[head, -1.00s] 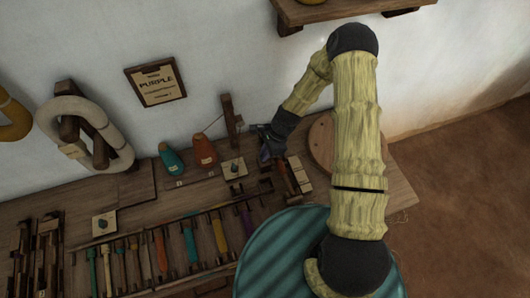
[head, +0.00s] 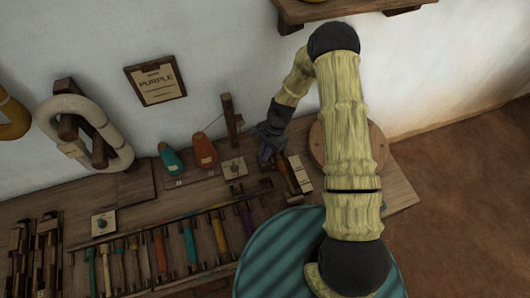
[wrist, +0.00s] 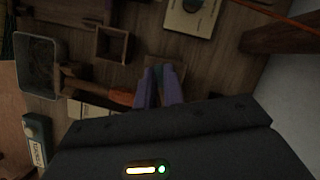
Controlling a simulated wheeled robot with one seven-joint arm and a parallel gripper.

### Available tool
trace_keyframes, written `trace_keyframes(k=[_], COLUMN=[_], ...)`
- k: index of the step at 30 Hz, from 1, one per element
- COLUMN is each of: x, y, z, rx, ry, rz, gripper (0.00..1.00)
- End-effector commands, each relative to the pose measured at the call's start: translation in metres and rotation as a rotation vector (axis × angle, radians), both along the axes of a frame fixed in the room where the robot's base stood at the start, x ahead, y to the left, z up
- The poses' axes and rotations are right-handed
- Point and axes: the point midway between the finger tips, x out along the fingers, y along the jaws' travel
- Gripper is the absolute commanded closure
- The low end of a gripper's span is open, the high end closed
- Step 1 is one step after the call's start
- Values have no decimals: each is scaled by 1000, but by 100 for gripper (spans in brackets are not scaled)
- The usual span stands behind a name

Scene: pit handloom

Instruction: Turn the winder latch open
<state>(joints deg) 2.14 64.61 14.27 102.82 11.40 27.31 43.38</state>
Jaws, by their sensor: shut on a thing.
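My gripper (head: 265,152) is over the back right part of the bench, reaching down from the right. In the wrist view its two purple fingers (wrist: 159,86) are close together, with a narrow gap. A small brown piece (wrist: 165,64) shows just past the fingertips; it looks to be the winder latch, mostly hidden by the fingers. A pale plate with a dark knob (head: 233,168) lies left of my gripper, apart from it; it also shows at the top of the wrist view (wrist: 192,15).
A dark upright post (head: 229,115) stands close behind my gripper. A hammer-like tool with an orange handle (wrist: 118,97) lies beside the fingers. An open wooden box (wrist: 112,45) and a grey bin (wrist: 40,62) are near. A rack of coloured tools (head: 160,250) fills the front.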

Motion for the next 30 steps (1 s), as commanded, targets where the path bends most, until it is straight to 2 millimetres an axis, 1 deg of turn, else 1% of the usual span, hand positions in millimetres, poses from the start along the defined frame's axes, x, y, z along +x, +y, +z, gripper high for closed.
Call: trace_keyframes(k=[15, 30], x=[4, 5], y=[4, 6], z=[0, 1], rx=[0, -1], ry=[-6, -8], rz=[495, 946], gripper=[100, 100])
